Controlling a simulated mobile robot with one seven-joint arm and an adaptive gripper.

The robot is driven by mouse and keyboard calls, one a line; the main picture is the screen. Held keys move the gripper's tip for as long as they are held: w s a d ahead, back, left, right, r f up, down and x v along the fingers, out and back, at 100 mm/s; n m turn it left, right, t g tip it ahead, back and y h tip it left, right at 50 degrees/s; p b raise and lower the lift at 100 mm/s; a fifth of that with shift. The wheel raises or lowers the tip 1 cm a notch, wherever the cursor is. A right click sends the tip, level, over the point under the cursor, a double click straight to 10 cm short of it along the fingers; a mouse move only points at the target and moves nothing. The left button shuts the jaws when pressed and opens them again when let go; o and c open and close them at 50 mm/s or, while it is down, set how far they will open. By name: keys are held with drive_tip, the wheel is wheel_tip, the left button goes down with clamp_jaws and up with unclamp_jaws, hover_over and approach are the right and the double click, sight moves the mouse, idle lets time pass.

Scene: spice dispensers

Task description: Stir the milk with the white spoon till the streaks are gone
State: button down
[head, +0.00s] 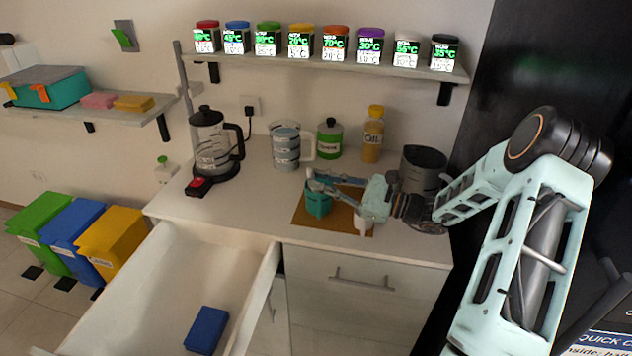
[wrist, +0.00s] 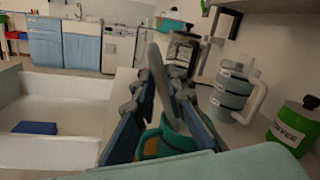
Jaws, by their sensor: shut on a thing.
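A teal cup (head: 319,206) stands on a brown mat (head: 302,219) on the counter. My gripper (head: 318,183) is just above the cup, reaching in from the right. In the wrist view my gripper (wrist: 163,115) is shut on the pale spoon (wrist: 160,75), whose handle stands up steeply between the fingers. The teal cup (wrist: 176,143) is directly behind and below the fingers there. The spoon's lower end is hidden by the fingers and cup, so I cannot see how deep it sits. The milk and any streaks are not visible.
A white item (head: 361,223) stands on the mat below my wrist. Behind are a coffee maker (head: 212,143), a striped jug (head: 286,148), a green canister (head: 330,140), an oil bottle (head: 373,135) and a dark pot (head: 421,168). An open drawer (head: 185,275) juts out at front left.

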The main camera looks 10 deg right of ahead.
drive_tip(key=shift+d+f, duration=0.1)
drive_tip(key=shift+d, duration=0.25)
drive_tip(key=s+a+r+p, duration=0.1)
drive_tip(key=s+r+p, duration=0.2)
drive_tip(key=r+p, duration=0.3)
drive_tip(key=shift+a+r+p, duration=0.2)
drive_tip(key=shift+r+p, duration=0.15)
drive_tip(key=shift+r, duration=0.65)
wheel_tip(320, 180, up, 5)
drive_tip(key=p, duration=0.3)
drive_tip(key=shift+s+p, duration=0.1)
drive_tip(key=shift+p, duration=0.3)
drive_tip(key=shift+r, duration=0.15)
